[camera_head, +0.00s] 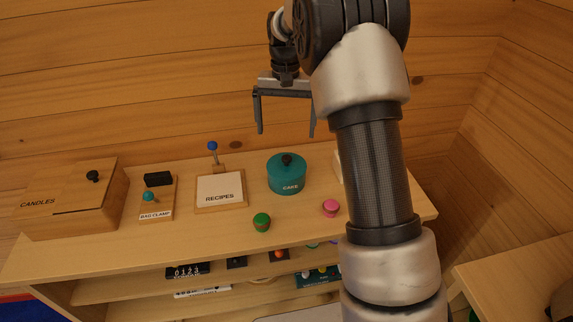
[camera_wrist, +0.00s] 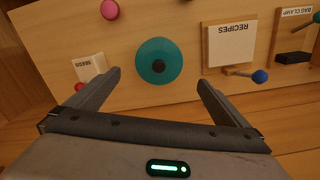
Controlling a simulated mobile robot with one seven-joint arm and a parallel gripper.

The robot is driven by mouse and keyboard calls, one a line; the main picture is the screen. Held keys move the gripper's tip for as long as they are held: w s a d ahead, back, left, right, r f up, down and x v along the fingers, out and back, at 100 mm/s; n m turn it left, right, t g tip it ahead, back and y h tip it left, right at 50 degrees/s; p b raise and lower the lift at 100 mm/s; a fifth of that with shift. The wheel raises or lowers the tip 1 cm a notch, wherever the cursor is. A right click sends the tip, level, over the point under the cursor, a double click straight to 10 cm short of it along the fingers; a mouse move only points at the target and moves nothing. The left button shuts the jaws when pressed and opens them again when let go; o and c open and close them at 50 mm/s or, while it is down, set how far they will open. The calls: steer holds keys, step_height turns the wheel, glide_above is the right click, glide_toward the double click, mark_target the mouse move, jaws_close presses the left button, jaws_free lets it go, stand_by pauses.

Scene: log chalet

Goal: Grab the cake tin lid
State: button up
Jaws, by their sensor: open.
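The teal cake tin (camera_head: 287,178) stands upright on the wooden shelf top, labelled CAKE.
A RECIPES board (camera_head: 220,189) with a blue-knobbed lever stands left of the tin. A BAG CLAMP (camera_head: 157,200) and a CANDLES box (camera_head: 75,198) are further left. Green (camera_head: 261,222) and pink (camera_head: 331,208) small items lie in front. A SEEDS packet (camera_wrist: 88,67) is beside the tin.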

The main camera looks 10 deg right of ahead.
glide_above(287, 157)
steer(key=f, duration=0.7)
steer(key=shift+s+a+f, duration=0.1)
steer(key=shift+s+a, duration=0.15)
steer(key=shift+s, duration=0.1)
steer(key=shift+w+d+f+p, duration=0.1)
steer(key=shift+w+f+p, duration=0.1)
steer(key=shift+f, duration=1.15)
steer(key=shift+w+d+f+p, duration=0.1)
steer(key=shift+f+p, duration=0.1)
steer(key=shift+f, duration=1.1)
steer(key=shift+c, duration=0.3)
